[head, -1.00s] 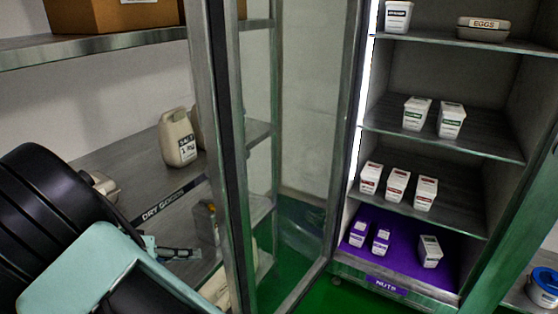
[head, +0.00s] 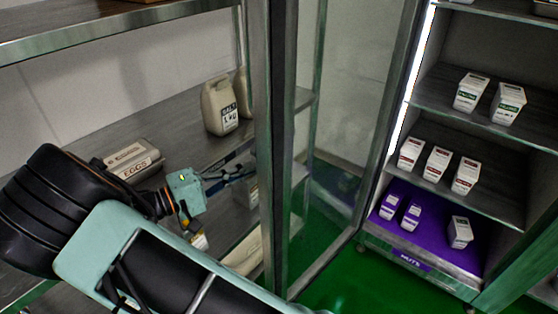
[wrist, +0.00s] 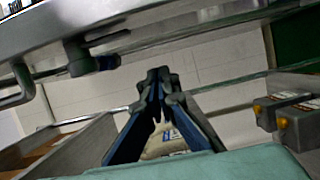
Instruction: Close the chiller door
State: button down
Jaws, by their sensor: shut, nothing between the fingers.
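The chiller door (head: 284,150) is a tall glass panel in a metal frame. It stands open, swung out from the left side of the lit chiller (head: 512,205). My gripper (head: 247,174) is to the left of the door's free edge in the head view, in front of the dry-goods shelving. Its fingertips appear close to the door frame, but I cannot tell whether they touch it. In the wrist view my gripper (wrist: 158,76) has its fingers together, with nothing between them. The door cannot be made out with certainty in the wrist view.
Metal shelving (head: 150,118) at left holds a salt jug (head: 219,106) and an egg carton (head: 133,159). The chiller shelves hold several small cartons, some on a purple nuts shelf (head: 432,230). Green floor (head: 345,285) is clear below the door.

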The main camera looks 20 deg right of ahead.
aim_at(295, 162)
jog(key=d+p, duration=0.1)
jog(key=d, duration=1.1)
jog(key=shift+s+r, duration=0.4)
jog(key=shift+r, duration=0.05)
jog(key=shift+s+d, duration=0.1)
jog(key=shift+d, duration=0.05)
